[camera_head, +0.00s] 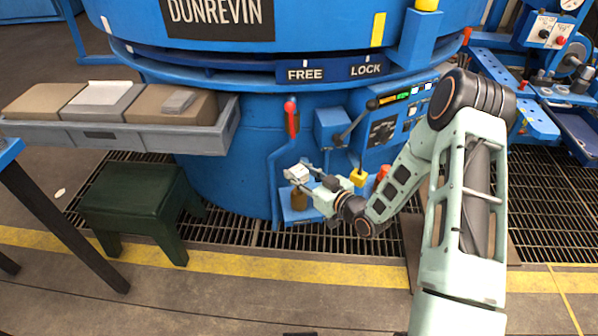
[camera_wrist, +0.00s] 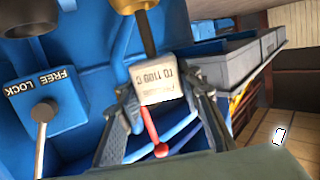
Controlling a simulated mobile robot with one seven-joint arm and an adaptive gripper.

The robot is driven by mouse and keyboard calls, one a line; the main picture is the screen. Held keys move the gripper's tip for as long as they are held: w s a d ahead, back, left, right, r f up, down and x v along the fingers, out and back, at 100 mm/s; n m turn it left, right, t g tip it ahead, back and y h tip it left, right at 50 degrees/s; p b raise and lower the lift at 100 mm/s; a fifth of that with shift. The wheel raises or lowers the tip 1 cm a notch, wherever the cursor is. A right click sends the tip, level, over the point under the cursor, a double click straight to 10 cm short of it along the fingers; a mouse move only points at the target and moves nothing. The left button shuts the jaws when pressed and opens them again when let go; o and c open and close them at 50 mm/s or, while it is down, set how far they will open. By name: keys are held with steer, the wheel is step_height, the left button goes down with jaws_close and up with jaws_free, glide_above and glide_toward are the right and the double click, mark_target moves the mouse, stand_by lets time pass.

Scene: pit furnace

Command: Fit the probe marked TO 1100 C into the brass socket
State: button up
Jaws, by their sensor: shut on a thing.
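The probe has a white block head (camera_head: 297,173) and a dark stem. In the wrist view its head (camera_wrist: 163,88) shows the marking TO 1100 C, upside down. My gripper (camera_head: 309,174) is shut on the head, with one finger on each side. The dark stem (camera_wrist: 148,35) runs from the head to the brass socket (camera_wrist: 133,5), at the top edge of the wrist view. The stem meets the brass rim there; how deep it sits, if at all, I cannot tell. In the head view the brownish socket (camera_head: 299,199) is below the probe head, on a blue bracket.
A red-handled lever (camera_head: 291,120) stands on the blue furnace just behind the probe. A lever box (camera_head: 332,127) and a yellow block (camera_head: 358,178) are to the right. A grey brick tray (camera_head: 180,140) and green stool (camera_head: 140,200) are left.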

mark_target(300, 191)
steer(key=shift+f+b, duration=0.95)
steer(key=shift+f, duration=0.95)
steer(key=shift+b, duration=0.4)
steer(key=shift+f+b, duration=0.55)
steer(key=shift+f, duration=0.05)
steer(key=o, duration=1)
steer(key=shift+s+d, duration=0.1)
steer(key=shift+p+v, duration=0.75)
steer(key=shift+v, duration=4.65)
steer(key=shift+r, duration=0.1)
